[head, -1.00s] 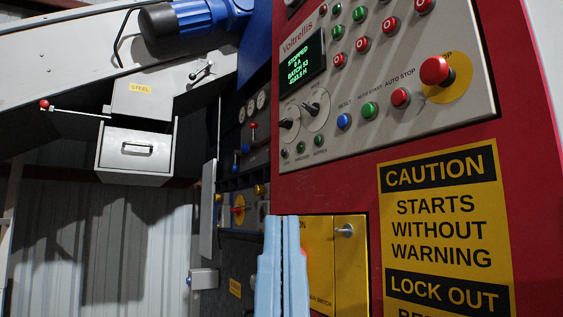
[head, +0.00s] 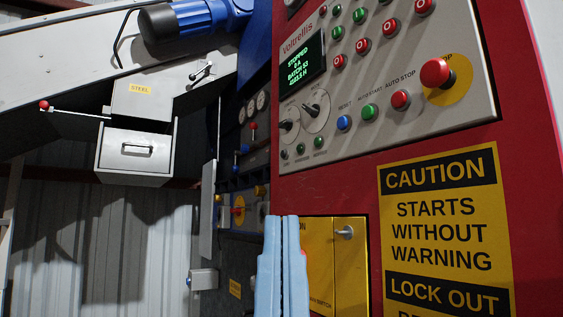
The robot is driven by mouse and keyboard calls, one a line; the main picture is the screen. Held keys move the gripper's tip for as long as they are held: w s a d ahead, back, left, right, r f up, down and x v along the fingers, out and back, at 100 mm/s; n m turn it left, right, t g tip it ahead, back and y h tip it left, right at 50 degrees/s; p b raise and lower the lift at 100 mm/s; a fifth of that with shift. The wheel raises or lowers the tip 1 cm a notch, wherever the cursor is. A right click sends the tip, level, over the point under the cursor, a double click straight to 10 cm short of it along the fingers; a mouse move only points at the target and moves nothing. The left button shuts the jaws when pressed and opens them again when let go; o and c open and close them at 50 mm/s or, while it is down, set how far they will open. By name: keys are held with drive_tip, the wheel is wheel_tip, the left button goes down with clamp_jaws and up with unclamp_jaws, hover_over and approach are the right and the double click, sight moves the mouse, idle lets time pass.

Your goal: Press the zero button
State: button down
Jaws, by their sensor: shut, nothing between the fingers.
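No button with a readable "zero" label shows. The control panel (head: 420,125) on the red cabinet carries several red buttons with a white ring-like mark, one of them here (head: 390,27), beside green buttons (head: 338,33). A blue button (head: 344,123) labelled RESET, a green auto start button (head: 370,111) and a red auto stop button (head: 401,99) sit in the lower row. The panel's display (head: 302,59) shows green text including "STOPPED". My gripper (head: 282,218) is shut and empty, with its light blue fingers pointing up at bottom centre, below the panel in the picture.
A large red mushroom button (head: 436,72) on a yellow disc stands out at the panel's right. A yellow switch cover (head: 350,270) is close behind my fingers. A caution sign (head: 440,225) is on the right. A dark panel with gauges (head: 250,108) and a steel box (head: 138,152) are left.

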wheel_tip(320, 180, up, 15)
drive_tip(key=p, duration=1.4)
drive_tip(key=shift+r+p, duration=0.2)
drive_tip(key=shift+p, duration=0.15)
drive_tip(key=shift+d, duration=0.15)
